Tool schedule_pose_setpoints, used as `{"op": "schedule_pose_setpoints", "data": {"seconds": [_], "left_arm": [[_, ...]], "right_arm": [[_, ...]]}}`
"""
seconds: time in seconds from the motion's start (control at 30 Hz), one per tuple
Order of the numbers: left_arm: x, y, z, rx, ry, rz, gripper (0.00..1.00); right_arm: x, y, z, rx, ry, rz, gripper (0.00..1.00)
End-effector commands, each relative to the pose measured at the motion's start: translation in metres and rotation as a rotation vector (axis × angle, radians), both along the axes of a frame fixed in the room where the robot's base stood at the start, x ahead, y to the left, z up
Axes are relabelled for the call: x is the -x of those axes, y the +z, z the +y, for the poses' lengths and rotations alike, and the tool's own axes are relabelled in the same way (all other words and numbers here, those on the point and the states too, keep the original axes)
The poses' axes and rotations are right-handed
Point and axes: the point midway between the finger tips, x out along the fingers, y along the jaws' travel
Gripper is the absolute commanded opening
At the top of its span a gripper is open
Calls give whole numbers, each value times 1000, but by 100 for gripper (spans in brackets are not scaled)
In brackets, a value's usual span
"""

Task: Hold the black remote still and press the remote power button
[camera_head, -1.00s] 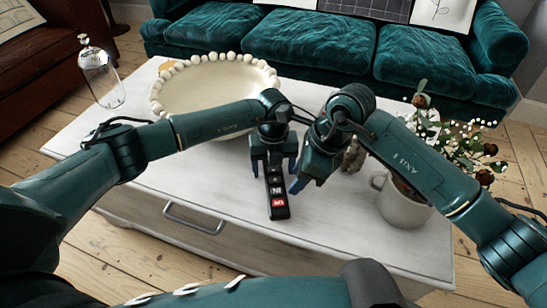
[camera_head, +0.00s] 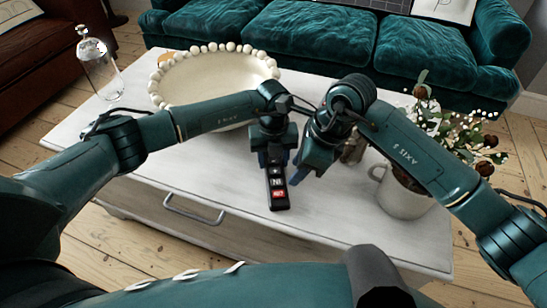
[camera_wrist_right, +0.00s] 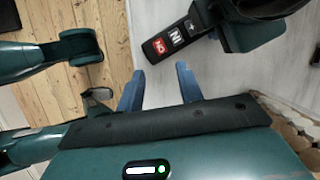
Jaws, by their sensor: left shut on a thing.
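The black remote (camera_head: 278,190) is held near its far end by my left gripper (camera_head: 272,162), over the white table in the head view. Its near end points toward me and shows a red button and a label. In the right wrist view, the remote (camera_wrist_right: 172,42) lies above the finger gap, with its red button facing that camera. My right gripper (camera_head: 304,175) is just right of the remote in the head view. Its blue fingers (camera_wrist_right: 160,90) are apart and empty in the wrist view. The remote's far end is hidden by my left gripper.
The white table (camera_head: 120,155) holds a large beaded bowl (camera_head: 215,85) at the back left, a glass bottle (camera_head: 100,72) at the far left, and a white pot (camera_head: 400,195) with flowers at the right. A teal sofa (camera_head: 310,45) stands behind. The table's front left is clear.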

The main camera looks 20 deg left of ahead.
Motion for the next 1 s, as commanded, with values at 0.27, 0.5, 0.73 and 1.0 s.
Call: {"op": "schedule_pose_setpoints", "data": {"seconds": [0.27, 0.5, 0.73, 1.0], "left_arm": [[0, 0, 0, 0, 0, -1, 19], [0, 0, 0, 1, 0, -1, 19], [0, 0, 0, 1, 0, 0, 19], [0, 0, 0, 1, 0, 0, 19]], "right_arm": [[0, 0, 0, 0, 0, 0, 36], [0, 0, 0, 0, 0, 0, 30], [0, 0, 0, 0, 0, 0, 11], [0, 0, 0, 0, 0, 0, 0]]}}
